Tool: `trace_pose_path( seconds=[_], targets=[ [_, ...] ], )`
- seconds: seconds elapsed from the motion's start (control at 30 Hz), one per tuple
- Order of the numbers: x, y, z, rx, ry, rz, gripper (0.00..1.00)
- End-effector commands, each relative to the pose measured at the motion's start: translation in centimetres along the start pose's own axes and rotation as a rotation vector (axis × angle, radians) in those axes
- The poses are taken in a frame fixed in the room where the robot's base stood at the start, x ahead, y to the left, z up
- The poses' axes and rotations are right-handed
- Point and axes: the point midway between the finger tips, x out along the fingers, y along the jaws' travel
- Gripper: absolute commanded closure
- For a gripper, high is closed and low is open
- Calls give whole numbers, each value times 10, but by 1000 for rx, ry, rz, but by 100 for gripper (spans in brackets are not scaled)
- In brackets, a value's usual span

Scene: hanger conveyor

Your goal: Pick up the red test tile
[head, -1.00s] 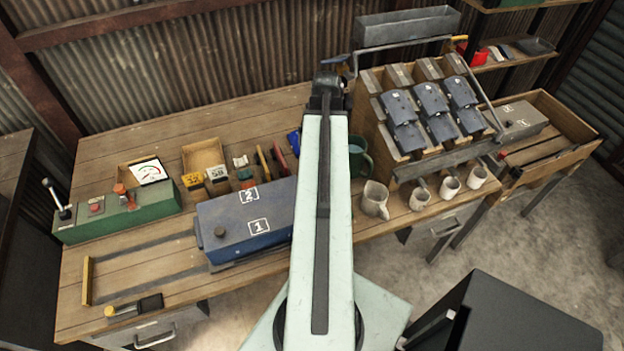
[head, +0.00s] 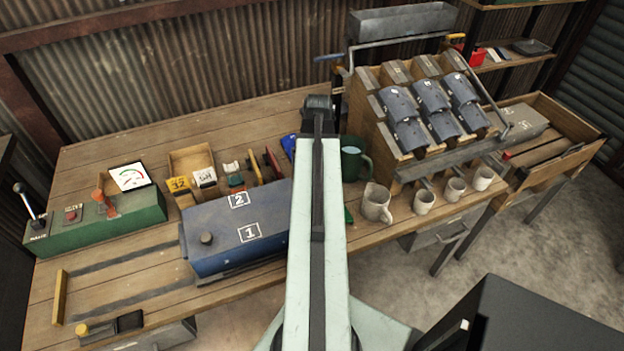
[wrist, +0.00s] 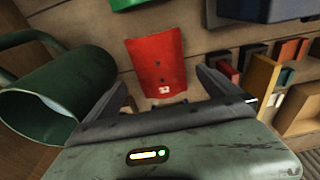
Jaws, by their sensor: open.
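The red test tile (wrist: 155,65) lies on the wooden bench in the wrist view. It is a curved red piece with dark holes and a small white mark near its lower edge. My gripper (wrist: 163,82) is open, one finger at each side of the tile's lower end, with nothing held. I cannot tell how high the fingers are above the bench. In the head view, my arm hides the gripper fingers and the spot where the tile lies.
A green mug (wrist: 35,95) stands close left of my gripper in the wrist view. A green piece (wrist: 133,3) and a dark blue box (wrist: 262,8) lie beyond the tile. Small coloured pieces and a wooden tray (wrist: 300,110) are at right. The head view shows the wooden rack (head: 375,150).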

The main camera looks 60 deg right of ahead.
Motion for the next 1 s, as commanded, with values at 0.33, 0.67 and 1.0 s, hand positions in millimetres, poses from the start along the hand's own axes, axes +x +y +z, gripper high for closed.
trace_pose_path(
  seconds=[0.33,0.67,1.0],
  targets=[
    [51,-1,3,0,0,0,0],
    [47,-1,3,0,0,0,39],
    [46,-1,3,0,0,0,71]
  ],
)
